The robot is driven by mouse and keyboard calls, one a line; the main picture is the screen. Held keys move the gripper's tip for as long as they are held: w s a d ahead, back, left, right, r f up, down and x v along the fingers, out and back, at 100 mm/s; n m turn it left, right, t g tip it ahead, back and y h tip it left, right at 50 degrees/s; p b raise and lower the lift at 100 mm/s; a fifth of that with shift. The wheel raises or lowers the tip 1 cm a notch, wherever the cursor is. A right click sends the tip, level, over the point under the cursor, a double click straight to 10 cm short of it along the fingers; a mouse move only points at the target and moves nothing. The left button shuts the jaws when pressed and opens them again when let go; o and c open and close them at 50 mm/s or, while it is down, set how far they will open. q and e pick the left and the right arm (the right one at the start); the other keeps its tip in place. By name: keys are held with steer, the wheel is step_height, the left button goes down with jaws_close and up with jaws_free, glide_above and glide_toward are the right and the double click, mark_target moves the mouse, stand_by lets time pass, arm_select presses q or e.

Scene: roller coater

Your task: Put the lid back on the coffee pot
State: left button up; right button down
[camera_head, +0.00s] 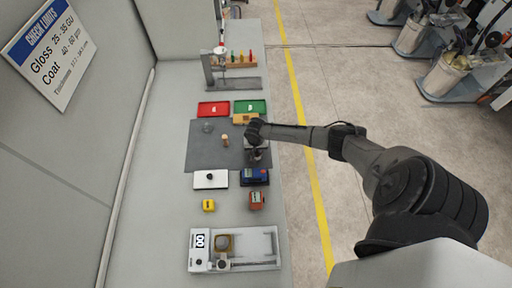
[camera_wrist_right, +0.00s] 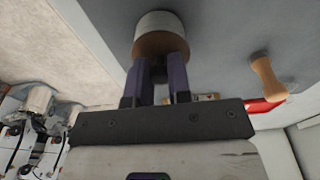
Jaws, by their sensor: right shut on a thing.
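In the head view my right gripper (camera_head: 256,152) is over the right edge of the grey mat (camera_head: 200,157), mostly hidden by its own wrist. In the right wrist view the gripper (camera_wrist_right: 161,72) is shut on a round thing (camera_wrist_right: 158,24) with a whitish side and a brown face. I cannot tell surely whether this is the lid or the pot. A small wooden peg-like piece (camera_head: 225,141) stands on the mat to the left; it also shows in the right wrist view (camera_wrist_right: 267,79). A faint round thing (camera_head: 208,127) lies farther back. My left gripper is not in view.
Red (camera_head: 213,109) and green (camera_head: 250,107) trays lie behind the mat. A rack (camera_head: 232,83) stands behind.

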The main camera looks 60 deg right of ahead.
steer(key=shift+p, duration=0.3)
stand_by(0.7)
stand_by(0.3)
steer(key=c, duration=1)
jaws_free()
steer(key=o, duration=0.5)
steer(key=shift+r+p, duration=1.6)
steer(key=shift+p, duration=0.3)
steer(key=shift+r+p, duration=1.9)
steer(key=shift+p, duration=0.25)
